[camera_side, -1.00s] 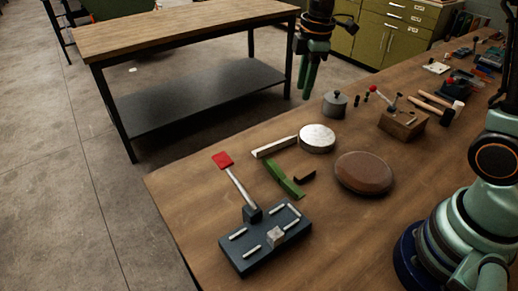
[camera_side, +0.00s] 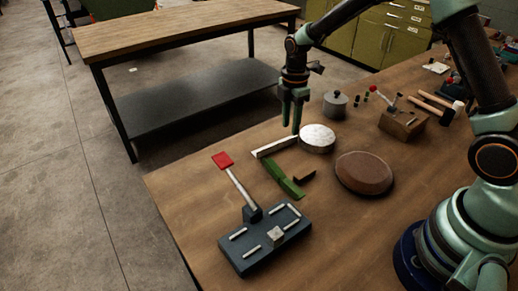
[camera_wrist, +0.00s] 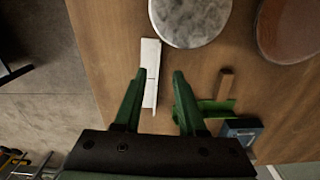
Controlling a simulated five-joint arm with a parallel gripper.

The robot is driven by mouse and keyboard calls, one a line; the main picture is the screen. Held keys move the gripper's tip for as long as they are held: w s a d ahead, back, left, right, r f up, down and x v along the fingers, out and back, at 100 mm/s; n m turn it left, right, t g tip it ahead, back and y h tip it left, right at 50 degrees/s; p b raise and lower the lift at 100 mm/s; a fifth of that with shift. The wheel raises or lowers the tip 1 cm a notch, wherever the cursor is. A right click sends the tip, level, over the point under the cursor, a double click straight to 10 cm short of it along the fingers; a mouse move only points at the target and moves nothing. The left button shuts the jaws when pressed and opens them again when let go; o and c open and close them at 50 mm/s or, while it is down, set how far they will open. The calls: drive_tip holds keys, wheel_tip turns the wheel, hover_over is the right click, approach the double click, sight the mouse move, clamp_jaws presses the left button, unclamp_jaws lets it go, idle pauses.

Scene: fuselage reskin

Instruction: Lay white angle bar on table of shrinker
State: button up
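The white angle bar (camera_side: 275,147) lies on the wooden bench beside a round pale disc. My gripper (camera_side: 291,127) hangs above the bar's far end, fingers pointing down. In the wrist view, my gripper (camera_wrist: 158,72) is open, and the white angle bar (camera_wrist: 151,65) shows between its fingertips, nearer the left one; nothing is held. The shrinker (camera_side: 265,242) stands at the bench's near end, a dark blue block with metal strips, a small light block on its table, and a red-tipped lever (camera_side: 223,160). Part of the shrinker shows at the lower right in the wrist view.
The pale disc (camera_side: 317,138) touches or nearly touches the bar. A green angle piece (camera_side: 284,178) and a small dark brown piece (camera_side: 304,176) lie between bar and shrinker. A brown dome (camera_side: 364,172) is at right. A grey lidded pot (camera_side: 335,103) stands behind.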

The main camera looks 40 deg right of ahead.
drive_tip(key=f, duration=0.5)
drive_tip(key=shift+w+d, duration=0.1)
drive_tip(key=shift+d, duration=0.1)
clamp_jaws()
